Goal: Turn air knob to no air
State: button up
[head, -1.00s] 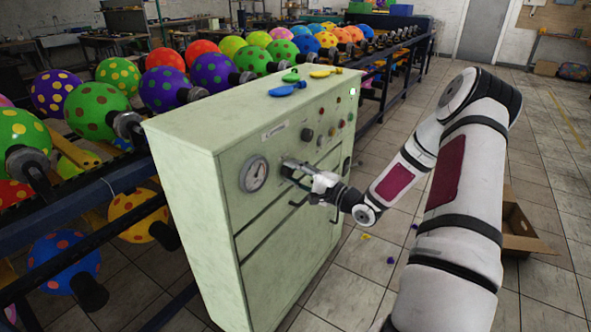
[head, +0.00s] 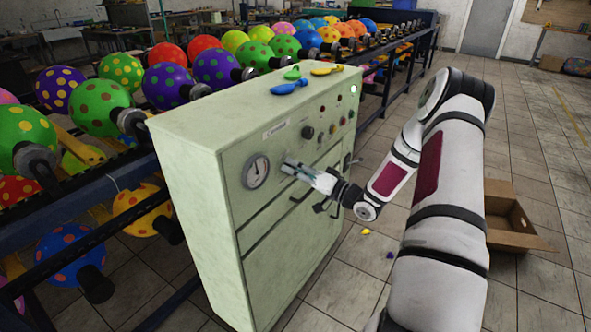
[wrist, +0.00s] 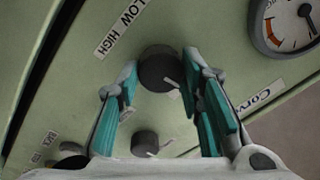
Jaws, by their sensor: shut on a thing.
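The pale green control cabinet (head: 205,215) stands in the middle of the head view, with a round gauge (head: 256,171) and several knobs on its front. My gripper (head: 294,168) is at the panel just right of the gauge. In the wrist view a black round knob (wrist: 158,68) with a white pointer mark sits between the fingertips of my gripper (wrist: 160,75), which is shut on it. A label reading "LOW HIGH" (wrist: 122,28) is left of this knob. The fingers hide this knob in the head view.
Another black knob (wrist: 146,143) lies between the fingers, nearer the palm. Deflated balloons, blue (head: 289,87) and yellow (head: 326,70) among them, lie on the cabinet top. Racks of inflated balloons stand behind and left. An open cardboard box (head: 510,215) is on the floor at right.

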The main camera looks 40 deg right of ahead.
jog(key=n+g, duration=0.1)
jog(key=n, duration=1.2)
jog(key=n+g, duration=0.1)
jog(key=n, duration=1.2)
jog(key=shift+s+a+y, duration=0.1)
jog(key=shift+a+y, duration=0.05)
jog(key=shift+y, duration=0.15)
jog(key=shift+n, duration=0.3)
jog(key=o, duration=1.2)
jog(key=shift+r, duration=0.1)
jog(key=shift+c, duration=0.2)
jog(key=v, duration=1.2)
